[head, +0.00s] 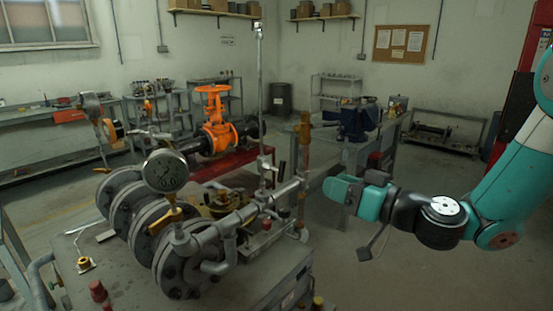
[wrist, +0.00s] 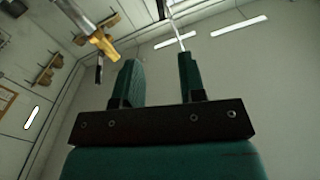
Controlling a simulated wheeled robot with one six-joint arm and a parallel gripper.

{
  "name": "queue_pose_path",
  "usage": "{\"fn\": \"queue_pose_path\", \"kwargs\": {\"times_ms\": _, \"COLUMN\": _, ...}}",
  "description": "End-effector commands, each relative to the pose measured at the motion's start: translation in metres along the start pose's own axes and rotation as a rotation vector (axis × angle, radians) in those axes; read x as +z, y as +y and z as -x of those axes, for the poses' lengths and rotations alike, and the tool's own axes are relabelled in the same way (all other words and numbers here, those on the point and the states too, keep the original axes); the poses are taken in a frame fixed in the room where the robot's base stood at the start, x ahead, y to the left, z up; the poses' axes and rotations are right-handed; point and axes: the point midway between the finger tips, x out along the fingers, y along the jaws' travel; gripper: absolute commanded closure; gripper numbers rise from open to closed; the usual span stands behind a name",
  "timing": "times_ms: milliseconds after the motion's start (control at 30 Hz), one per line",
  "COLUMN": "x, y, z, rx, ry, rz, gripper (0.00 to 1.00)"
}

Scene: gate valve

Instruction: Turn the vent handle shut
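A small valve (head: 265,163) sits on the grey pipe at the foot of a tall thin vertical pipe (head: 260,85). A short dark lever (head: 282,168) stands beside it, tilted slightly; it looks like the vent handle. My gripper (head: 333,188) is to the right of this lever, apart from it, pointing left. In the wrist view my gripper (wrist: 160,72) has its two teal fingers spread with nothing between them. A dark bar (wrist: 99,70) hangs beside a yellow fitting (wrist: 107,46) at upper left there; I cannot tell whether it is the same lever.
A round gauge (head: 166,171) and large grey flanges (head: 180,262) stand on the bench left of the lever. A rusty upright post (head: 304,140) stands behind, between lever and gripper in the picture. An orange gate valve (head: 215,120) is farther back. Floor below my arm is clear.

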Motion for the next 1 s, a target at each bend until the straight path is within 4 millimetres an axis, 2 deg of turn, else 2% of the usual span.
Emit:
{"fn": "queue_pose_path", "kwargs": {"times_ms": 33, "x": -0.006, "y": -0.003, "z": -0.008, "rx": -0.004, "ry": -0.003, "rz": -0.002, "gripper": 0.63}}
{"fn": "queue_pose_path", "kwargs": {"times_ms": 600, "x": -0.004, "y": -0.005, "z": -0.131, "rx": -0.006, "ry": -0.003, "rz": 0.001, "gripper": 0.63}}
{"fn": "queue_pose_path", "kwargs": {"times_ms": 800, "x": -0.001, "y": -0.003, "z": -0.153, "rx": -0.004, "ry": -0.003, "rz": 0.0, "gripper": 0.63}}
{"fn": "queue_pose_path", "kwargs": {"times_ms": 1000, "x": 0.001, "y": -0.002, "z": -0.159, "rx": -0.003, "ry": -0.003, "rz": -0.001, "gripper": 0.63}}
